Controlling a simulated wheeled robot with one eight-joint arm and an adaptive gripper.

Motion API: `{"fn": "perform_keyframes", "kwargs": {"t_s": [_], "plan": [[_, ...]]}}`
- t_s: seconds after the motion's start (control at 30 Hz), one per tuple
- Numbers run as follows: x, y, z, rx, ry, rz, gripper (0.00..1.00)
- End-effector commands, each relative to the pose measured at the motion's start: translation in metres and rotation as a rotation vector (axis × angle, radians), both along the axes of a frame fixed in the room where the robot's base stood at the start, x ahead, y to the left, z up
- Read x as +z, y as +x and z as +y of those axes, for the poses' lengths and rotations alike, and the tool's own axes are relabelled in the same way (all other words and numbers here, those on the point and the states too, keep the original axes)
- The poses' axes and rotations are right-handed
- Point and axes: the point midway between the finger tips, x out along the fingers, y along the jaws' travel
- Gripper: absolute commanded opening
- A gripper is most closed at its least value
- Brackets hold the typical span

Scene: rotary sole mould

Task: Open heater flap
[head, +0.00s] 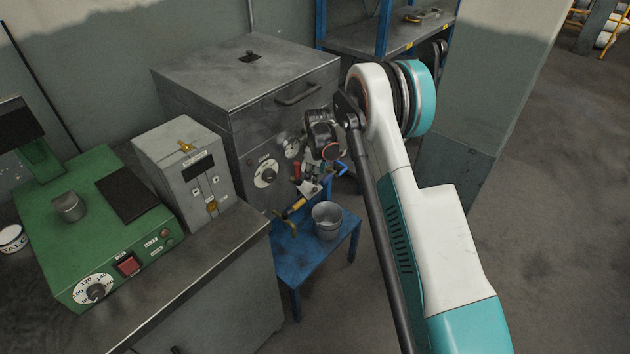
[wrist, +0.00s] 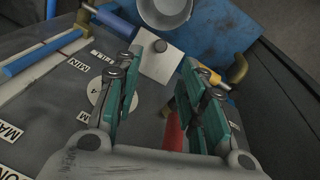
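A large grey metal box (head: 285,130) stands at the back in the head view, with a bar handle (head: 298,94) high on its front and a dial (head: 265,173) lower down. No part is clearly marked as the heater flap. My gripper (head: 318,160) is in front of the box's lower right front, among valve handles, and partly hides them. In the wrist view my gripper (wrist: 161,58) has its teal fingers apart with nothing held between them.
Red (wrist: 172,130), yellow (wrist: 212,78) and blue (wrist: 113,20) handles crowd around my fingers. A metal bucket (head: 327,222) stands on a blue stool (head: 285,272) below. A green machine (head: 95,230) and small grey box (head: 190,170) stand on the left bench. Floor at right is clear.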

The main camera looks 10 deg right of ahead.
Motion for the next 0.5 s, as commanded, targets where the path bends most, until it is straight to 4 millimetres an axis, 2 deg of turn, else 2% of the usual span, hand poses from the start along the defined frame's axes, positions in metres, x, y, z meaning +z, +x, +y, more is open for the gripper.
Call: {"fn": "perform_keyframes", "kwargs": {"t_s": [0.1, 0.2, 0.5], "plan": [[0.018, -0.003, 0.0, 0.0, 0.0, 0.0, 0.38], [0.026, -0.005, 0.0, 0.0, 0.0, 0.0, 0.38], [0.033, -0.006, 0.0, 0.0, 0.0, 0.0, 0.38]]}}
